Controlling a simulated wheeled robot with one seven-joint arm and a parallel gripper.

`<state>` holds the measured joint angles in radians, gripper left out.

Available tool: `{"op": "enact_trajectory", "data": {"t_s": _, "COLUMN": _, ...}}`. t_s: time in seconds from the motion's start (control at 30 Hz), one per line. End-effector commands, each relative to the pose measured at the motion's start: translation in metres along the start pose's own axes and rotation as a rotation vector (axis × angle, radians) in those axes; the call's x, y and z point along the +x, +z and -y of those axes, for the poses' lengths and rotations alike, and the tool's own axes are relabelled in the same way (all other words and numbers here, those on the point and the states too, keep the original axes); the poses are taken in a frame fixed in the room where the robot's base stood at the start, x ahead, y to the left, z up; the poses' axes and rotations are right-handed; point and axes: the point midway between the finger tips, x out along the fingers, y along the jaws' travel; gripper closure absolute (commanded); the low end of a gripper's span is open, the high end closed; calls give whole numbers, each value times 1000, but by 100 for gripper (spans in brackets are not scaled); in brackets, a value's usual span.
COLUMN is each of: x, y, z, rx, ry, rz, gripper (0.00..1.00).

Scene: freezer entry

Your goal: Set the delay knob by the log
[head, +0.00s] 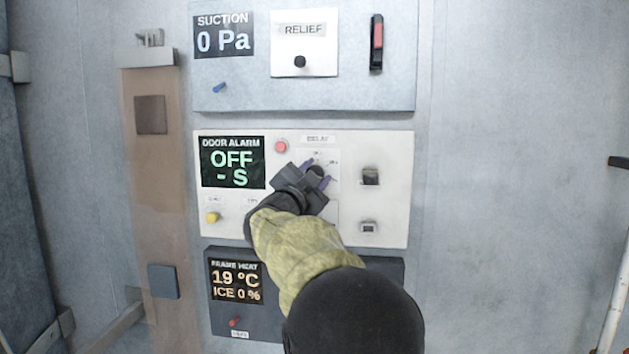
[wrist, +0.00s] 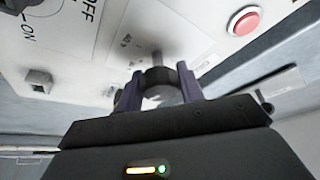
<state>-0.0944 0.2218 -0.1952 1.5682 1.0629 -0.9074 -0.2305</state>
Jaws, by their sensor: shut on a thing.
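The delay knob (head: 317,169) is a dark round knob on the white door alarm panel (head: 385,220), below a label that reads DELAY. My gripper (head: 317,174) is at the knob with a purple finger on each side. In the wrist view the fingers of my gripper (wrist: 160,88) are shut on the dark knob (wrist: 158,78), which sits on a short shaft. The door alarm display (head: 233,162) reads OFF and - S. My gripper hides part of the dial marks. I cannot make out a log in either view.
A red button (head: 281,146) is just left of the knob and a yellow button (head: 212,217) is lower left. Two switches, an upper one (head: 370,176) and a lower one (head: 369,227), are on the right. The suction panel (head: 300,95) is above and the frame heat panel (head: 222,317) below.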

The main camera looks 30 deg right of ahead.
Motion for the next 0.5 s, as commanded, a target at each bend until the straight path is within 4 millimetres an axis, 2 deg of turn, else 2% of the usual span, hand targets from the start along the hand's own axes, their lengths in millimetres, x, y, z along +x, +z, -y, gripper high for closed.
{"op": "enact_trajectory", "data": {"t_s": 0.5, "x": 1, "y": -2, "z": 1, "rx": 454, "ry": 188, "rz": -2, "gripper": 85}}
